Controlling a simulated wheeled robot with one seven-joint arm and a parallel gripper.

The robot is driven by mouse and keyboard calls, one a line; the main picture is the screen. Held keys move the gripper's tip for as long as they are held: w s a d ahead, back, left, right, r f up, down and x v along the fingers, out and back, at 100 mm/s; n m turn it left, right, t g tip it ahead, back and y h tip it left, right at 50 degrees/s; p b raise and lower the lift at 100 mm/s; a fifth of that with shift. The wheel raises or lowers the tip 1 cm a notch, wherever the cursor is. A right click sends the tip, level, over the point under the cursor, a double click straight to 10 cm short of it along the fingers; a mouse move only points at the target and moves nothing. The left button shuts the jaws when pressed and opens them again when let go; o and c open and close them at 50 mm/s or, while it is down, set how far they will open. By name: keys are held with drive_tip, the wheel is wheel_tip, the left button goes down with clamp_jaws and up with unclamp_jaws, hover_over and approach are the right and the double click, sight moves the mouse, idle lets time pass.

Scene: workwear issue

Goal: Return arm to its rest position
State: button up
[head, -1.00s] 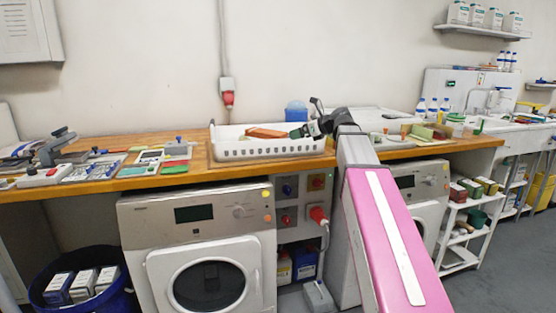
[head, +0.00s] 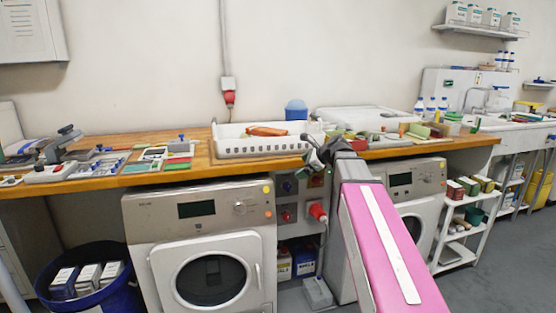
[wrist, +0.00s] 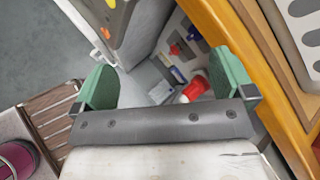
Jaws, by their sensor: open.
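My gripper (head: 312,160) is in front of the wooden counter's front edge, just right of the white basket's near corner in the head view. In the wrist view my gripper (wrist: 165,90) shows two green fingers spread wide apart with nothing between them. It points down past the counter edge towards the floor and the red plug (wrist: 196,88). My pink arm link reaches up from the lower right in the head view.
The white basket (head: 262,148) on the counter (head: 205,160) holds an orange-brown item (head: 267,131). A washing machine (head: 205,245) stands below, left of a socket panel (head: 287,200). A blue bin (head: 100,295) is at lower left. A white shelf trolley (head: 455,240) stands right.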

drive_tip(key=s+d+f+n+g+h, duration=0.2)
drive_tip(key=s+f+n, duration=0.4)
drive_tip(key=f, duration=0.5)
drive_tip(key=s+d+f+n+g+h, duration=0.2)
drive_tip(key=s+f+n, duration=0.4)
drive_tip(key=f, duration=0.5)
drive_tip(key=s+d+f+n+g+h, duration=0.1)
drive_tip(key=s+d+f+n+h, duration=0.3)
drive_tip(key=s+f+n, duration=0.3)
drive_tip(key=s+f, duration=0.3)
drive_tip(key=f, duration=0.1)
drive_tip(key=shift+d+f+g, duration=0.15)
drive_tip(key=shift+g, duration=0.25)
